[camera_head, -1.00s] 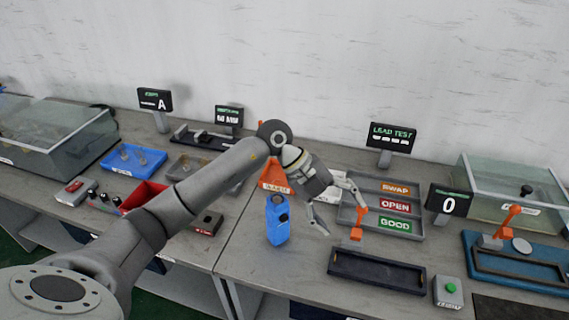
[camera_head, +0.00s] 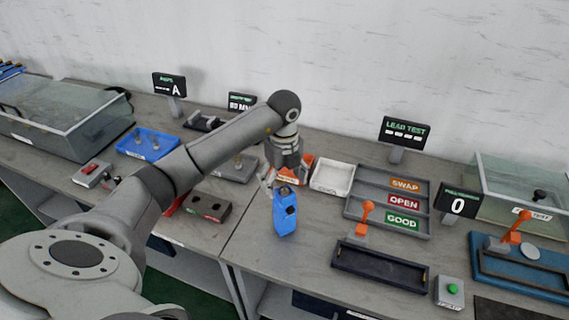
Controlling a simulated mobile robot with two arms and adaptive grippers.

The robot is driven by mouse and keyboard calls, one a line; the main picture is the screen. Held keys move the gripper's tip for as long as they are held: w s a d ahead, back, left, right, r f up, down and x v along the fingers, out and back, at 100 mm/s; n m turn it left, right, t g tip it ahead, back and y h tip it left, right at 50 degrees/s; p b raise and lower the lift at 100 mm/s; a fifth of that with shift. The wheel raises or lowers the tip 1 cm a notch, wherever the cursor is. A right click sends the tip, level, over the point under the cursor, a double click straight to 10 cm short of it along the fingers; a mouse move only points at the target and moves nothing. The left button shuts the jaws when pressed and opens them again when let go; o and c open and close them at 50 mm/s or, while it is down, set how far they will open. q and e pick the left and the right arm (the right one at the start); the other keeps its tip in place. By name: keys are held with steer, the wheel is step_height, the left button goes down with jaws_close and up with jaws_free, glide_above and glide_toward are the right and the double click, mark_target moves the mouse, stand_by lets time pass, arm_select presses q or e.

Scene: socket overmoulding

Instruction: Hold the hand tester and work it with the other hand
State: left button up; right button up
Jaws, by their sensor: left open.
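The hand tester, which I take to be the blue hand-sized device (camera_head: 286,214) with a dark knob or button on its face, is upright near the seam between the two tables. My left gripper (camera_head: 284,184) points down at its top end, with the open fingers at or just above it. I cannot tell whether they touch it. My left arm comes in from the lower left. My right gripper is out of view.
To the right are a grey tray (camera_head: 348,204) labelled SWAP, OPEN and GOOD, a black fixture (camera_head: 378,272) with an orange lever, and a green-button box (camera_head: 449,291). A white tray (camera_head: 332,177) stands behind. A glass tank (camera_head: 70,120) is at left.

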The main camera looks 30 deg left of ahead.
mark_target(284, 193)
arm_select(q)
steer(key=shift+f+p, duration=0.4)
steer(key=shift+f, duration=1.85)
steer(key=c, duration=1.4)
steer(key=o, duration=0.4)
steer(key=shift+s+d, duration=0.1)
steer(key=c, duration=0.4)
steer(key=shift+f, duration=0.1)
